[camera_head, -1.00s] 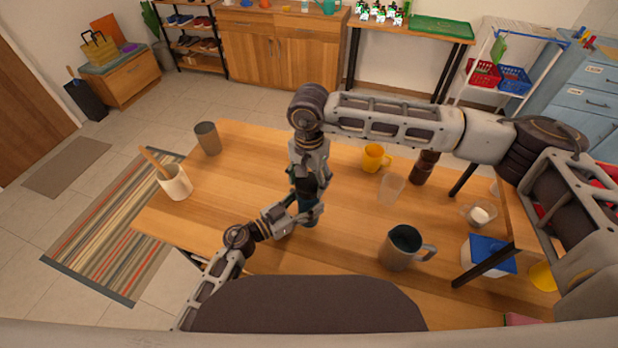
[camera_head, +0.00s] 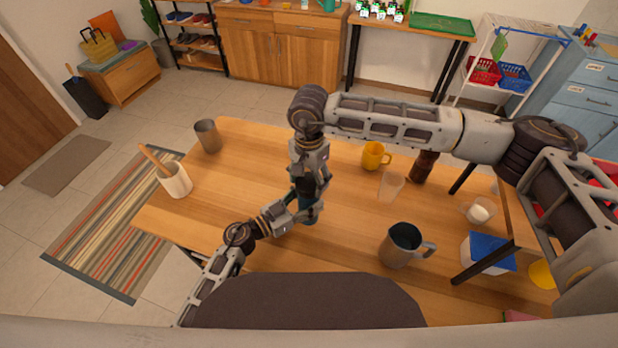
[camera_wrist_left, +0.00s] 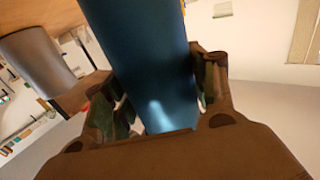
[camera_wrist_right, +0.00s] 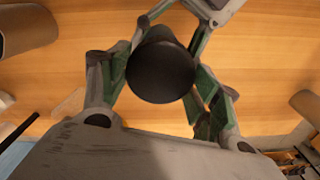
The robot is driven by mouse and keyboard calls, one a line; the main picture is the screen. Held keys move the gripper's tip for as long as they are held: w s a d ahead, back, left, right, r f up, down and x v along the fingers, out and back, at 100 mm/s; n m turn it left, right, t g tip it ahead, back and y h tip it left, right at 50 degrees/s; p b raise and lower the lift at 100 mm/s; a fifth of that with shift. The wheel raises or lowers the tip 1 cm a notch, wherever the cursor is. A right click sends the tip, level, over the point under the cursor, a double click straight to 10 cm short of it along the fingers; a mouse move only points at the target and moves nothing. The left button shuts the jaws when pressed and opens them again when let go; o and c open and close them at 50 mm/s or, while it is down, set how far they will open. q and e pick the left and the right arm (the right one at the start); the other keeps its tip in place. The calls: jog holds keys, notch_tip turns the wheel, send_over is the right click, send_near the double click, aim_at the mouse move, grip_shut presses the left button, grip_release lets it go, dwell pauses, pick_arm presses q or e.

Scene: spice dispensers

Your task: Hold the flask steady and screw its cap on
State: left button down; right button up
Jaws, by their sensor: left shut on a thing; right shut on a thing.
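The blue flask (camera_wrist_left: 150,45) stands between the fingers of my left gripper (camera_wrist_left: 160,95) in the left wrist view. That gripper is shut on its body from the side. In the head view the flask (camera_head: 309,217) shows only as a small dark blue piece, mostly hidden by both grippers. The black round cap (camera_wrist_right: 160,72) is seen end-on in the right wrist view, between the green-padded fingers of my right gripper (camera_wrist_right: 162,85), which is shut on it from above. The joint between cap and flask is hidden, so I cannot tell how they are seated.
A grey metal mug (camera_head: 403,246), a clear cup (camera_head: 390,186) and a yellow mug (camera_head: 374,156) stand to the right on the wooden table (camera_head: 250,178). A grey tumbler (camera_head: 208,136) and a white crock (camera_head: 175,180) stand at the left. The table between is clear.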

jog(key=m, duration=1.2)
jog(key=shift+s+m, duration=0.1)
jog(key=shift+m, duration=0.2)
jog(key=m, duration=1.2)
jog(key=shift+m, duration=0.3)
jog(key=m, duration=0.7)
jog(key=shift+a, duration=0.15)
jog(key=m, duration=0.6)
jog(key=shift+m, duration=0.3)
jog(key=m, duration=0.7)
jog(key=shift+o, duration=0.2)
jog(key=shift+a+r+m, duration=0.1)
jog(key=shift+a+m, duration=0.15)
jog(key=shift+m, duration=0.65)
jog(key=shift+a+m, duration=0.25)
jog(key=shift+m, duration=0.65)
jog(key=shift+d+m, duration=0.35)
jog(key=shift+m, duration=0.25)
jog(key=shift+c, duration=0.2)
jog(key=o, duration=0.9)
jog(key=shift+d, duration=0.15)
